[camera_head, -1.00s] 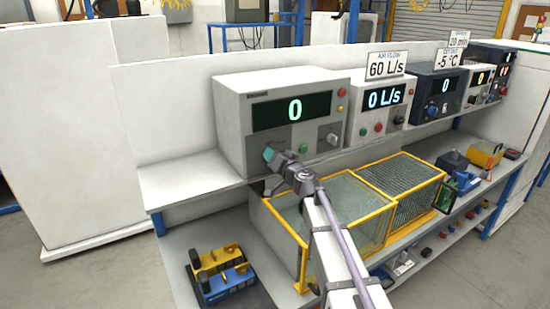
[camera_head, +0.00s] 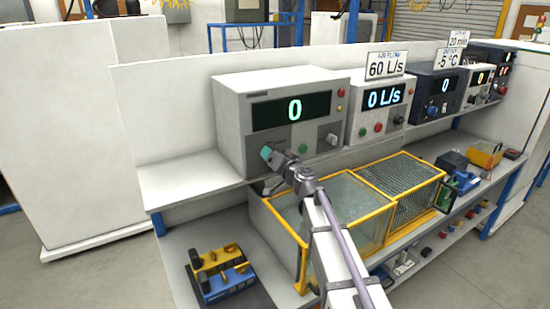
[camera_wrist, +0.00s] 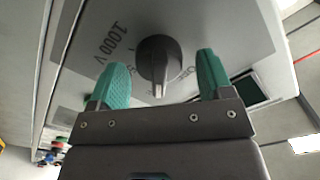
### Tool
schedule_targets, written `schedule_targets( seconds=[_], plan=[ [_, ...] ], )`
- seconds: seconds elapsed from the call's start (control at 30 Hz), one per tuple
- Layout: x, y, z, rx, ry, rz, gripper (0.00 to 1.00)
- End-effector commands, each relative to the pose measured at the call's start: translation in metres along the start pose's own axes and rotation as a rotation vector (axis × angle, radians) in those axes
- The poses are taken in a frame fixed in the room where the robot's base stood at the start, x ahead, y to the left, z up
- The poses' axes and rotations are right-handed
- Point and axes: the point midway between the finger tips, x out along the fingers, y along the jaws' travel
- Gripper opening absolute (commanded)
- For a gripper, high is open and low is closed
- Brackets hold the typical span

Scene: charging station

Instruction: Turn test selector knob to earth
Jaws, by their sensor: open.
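The selector knob (camera_wrist: 160,62) is dark grey with a pointed grip, on the light panel of a test unit. In the wrist view it sits between the two teal fingers of my gripper (camera_wrist: 163,80), with visible space on both sides. My gripper is open. The label "1000 V" (camera_wrist: 113,40) is left of the knob, and a label that seems to read "OFF" is partly hidden at its right. I see no earth marking. In the head view my gripper (camera_head: 267,153) is at the lower left front of the white test unit (camera_head: 232,122) and hides the knob.
The unit's display (camera_head: 292,110) reads 0. A green button (camera_head: 303,149) and another knob (camera_head: 332,139) are to the right. More instruments stand along the shelf. A yellow-framed glass case (camera_head: 345,205) is below my arm, and a blue and yellow device (camera_head: 222,273) sits lower left.

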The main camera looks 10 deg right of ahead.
Motion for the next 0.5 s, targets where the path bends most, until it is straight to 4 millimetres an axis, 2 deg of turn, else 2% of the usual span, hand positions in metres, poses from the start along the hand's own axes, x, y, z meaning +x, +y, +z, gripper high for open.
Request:
schedule_targets(
  seconds=[0.17, 0.27, 0.37, 0.5],
  plan=[
    [-0.002, 0.000, 0.000, 0.000, 0.000, 0.000, 0.73],
    [-0.012, 0.000, 0.000, 0.000, 0.000, 0.000, 0.73],
    [-0.032, -0.001, 0.000, 0.000, 0.001, 0.002, 0.73],
    [-0.069, -0.001, 0.001, 0.000, 0.001, 0.002, 0.73]
  ],
)
